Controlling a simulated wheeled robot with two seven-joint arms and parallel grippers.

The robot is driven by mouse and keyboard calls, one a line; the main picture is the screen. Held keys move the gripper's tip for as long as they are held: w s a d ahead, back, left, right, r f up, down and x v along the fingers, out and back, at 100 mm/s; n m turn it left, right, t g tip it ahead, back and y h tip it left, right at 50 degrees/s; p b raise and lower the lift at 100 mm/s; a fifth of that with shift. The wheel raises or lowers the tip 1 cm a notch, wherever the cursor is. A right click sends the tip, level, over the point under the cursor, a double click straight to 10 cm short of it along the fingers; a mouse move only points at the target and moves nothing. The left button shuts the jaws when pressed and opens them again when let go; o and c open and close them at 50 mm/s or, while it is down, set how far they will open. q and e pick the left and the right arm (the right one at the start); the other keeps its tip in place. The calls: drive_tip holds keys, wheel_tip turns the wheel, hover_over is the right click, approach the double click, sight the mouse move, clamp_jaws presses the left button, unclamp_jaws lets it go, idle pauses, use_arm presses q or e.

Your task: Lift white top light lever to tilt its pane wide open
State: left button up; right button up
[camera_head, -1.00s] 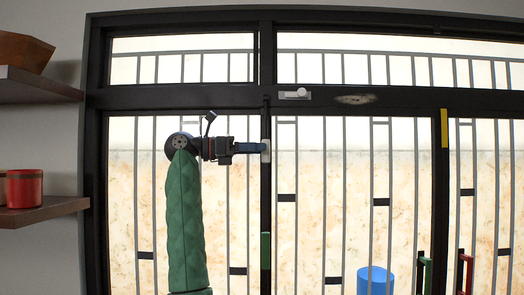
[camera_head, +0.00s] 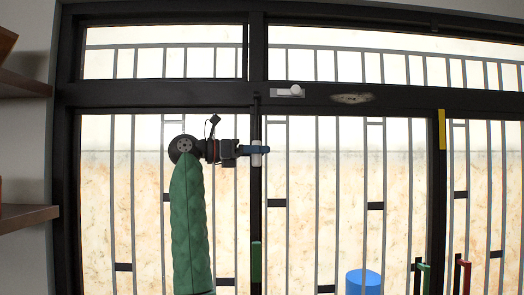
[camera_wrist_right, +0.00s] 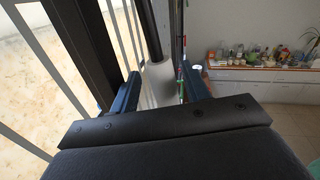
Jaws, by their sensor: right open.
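A white lever grip (camera_head: 257,159) stands upright on the dark upright between the window panes, with a thin dark rod rising above it. My right gripper (camera_head: 262,149) reaches it from the left, its blue fingers level with the grip's upper part. In the right wrist view the open fingers (camera_wrist_right: 160,90) stand either side of the white grip (camera_wrist_right: 156,85); whether either touches it I cannot tell. The left top light pane (camera_head: 165,62) and right top light pane (camera_head: 395,68) show no visible gap. My left gripper is not in view.
A small white latch (camera_head: 290,91) sits on the dark crossbar. Green handle (camera_head: 256,262), red handle (camera_head: 462,275) and blue cylinder (camera_head: 363,281) are lower down. Wall shelves (camera_head: 28,217) are at left. The wrist view shows a cluttered ledge (camera_wrist_right: 250,70) far off.

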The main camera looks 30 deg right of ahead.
drive_tip(key=shift+s+d, duration=0.15)
drive_tip(key=shift+d, duration=0.25)
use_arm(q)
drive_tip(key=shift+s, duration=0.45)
use_arm(e)
drive_tip(key=shift+s+d+r, duration=0.1)
drive_tip(key=shift+s+d, duration=0.15)
drive_tip(key=shift+s, duration=0.15)
drive_tip(key=shift+w, duration=0.1)
drive_tip(key=shift+c, duration=0.2)
drive_tip(key=c, duration=0.4)
clamp_jaws()
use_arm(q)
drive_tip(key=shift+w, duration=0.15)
